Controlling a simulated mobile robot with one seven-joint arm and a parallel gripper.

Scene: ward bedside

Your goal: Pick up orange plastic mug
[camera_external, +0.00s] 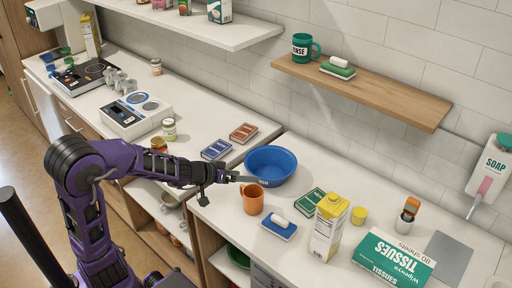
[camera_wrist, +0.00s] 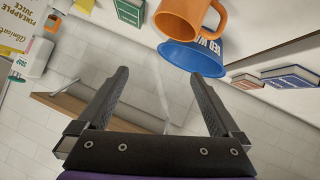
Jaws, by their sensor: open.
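The orange plastic mug (camera_external: 253,201) stands upright on the white counter, in front of the blue bowl (camera_external: 270,166). My gripper (camera_external: 246,179) points right in the external view, its tips overlapping the mug's rim area in the picture; whether they touch cannot be told. In the wrist view my gripper (camera_wrist: 161,75) is open, with nothing between its fingers. There the mug (camera_wrist: 180,14) is at the top edge, partly cut off, beyond the fingertips and right of centre, with its handle at right. The bowl (camera_wrist: 190,57) lies close behind it.
A blue-and-white sponge-like item (camera_external: 279,228), a green book (camera_external: 311,201) and a yellow-topped carton (camera_external: 329,229) stand right of the mug. Books (camera_external: 216,150) lie to its left. A wooden shelf (camera_external: 365,88) hangs above. The counter's front edge is close to the mug.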

